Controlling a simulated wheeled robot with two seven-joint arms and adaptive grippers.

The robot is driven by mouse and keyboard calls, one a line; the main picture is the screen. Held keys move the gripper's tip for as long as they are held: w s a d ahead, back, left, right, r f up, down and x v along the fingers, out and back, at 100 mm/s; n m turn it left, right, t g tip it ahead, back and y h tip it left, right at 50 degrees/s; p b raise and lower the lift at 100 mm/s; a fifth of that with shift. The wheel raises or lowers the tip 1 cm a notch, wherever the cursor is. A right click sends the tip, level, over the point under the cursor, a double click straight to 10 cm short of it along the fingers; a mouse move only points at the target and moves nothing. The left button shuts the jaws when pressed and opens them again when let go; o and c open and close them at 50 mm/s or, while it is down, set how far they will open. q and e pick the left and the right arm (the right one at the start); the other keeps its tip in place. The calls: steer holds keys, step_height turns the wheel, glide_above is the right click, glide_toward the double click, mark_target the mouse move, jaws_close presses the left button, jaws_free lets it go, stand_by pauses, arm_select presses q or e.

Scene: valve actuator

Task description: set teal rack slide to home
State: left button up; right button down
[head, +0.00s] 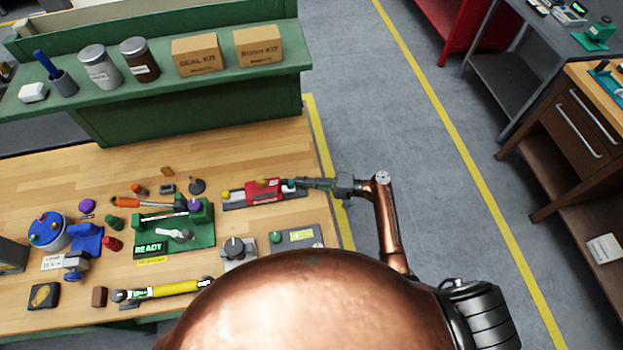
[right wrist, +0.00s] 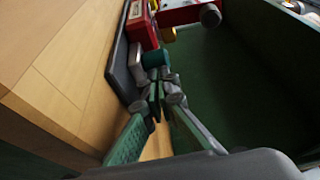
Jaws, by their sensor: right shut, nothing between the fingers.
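The rack unit is a red block (head: 263,191) on a dark grey base plate (head: 233,204), near the right end of the wooden bench. A teal piece (head: 291,184) sticks out at its right end; in the right wrist view the teal piece (right wrist: 155,58) lies just beyond my fingertips. My right gripper (head: 300,183) reaches in from the right and is shut and empty. Its fingertips (right wrist: 160,88) are at or very near the teal piece; I cannot tell if they touch. A yellow knob (head: 226,195) sits at the left end. My left gripper is out of view.
A green fixture with a READY display (head: 150,248) stands left of the rack unit. A grey knob box (head: 236,250) and a grey panel (head: 300,236) lie in front. A green shelf (head: 200,80) stands behind.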

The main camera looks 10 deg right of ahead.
steer(key=shift+a, duration=0.2)
steer(key=d, duration=0.1)
steer(key=w+d+b, duration=0.2)
steer(key=d, duration=0.1)
steer(key=shift+f, duration=0.2)
steer(key=b+v, duration=0.1)
steer(key=v, duration=0.9)
steer(key=shift+r, duration=0.25)
steer(key=shift+s, duration=0.15)
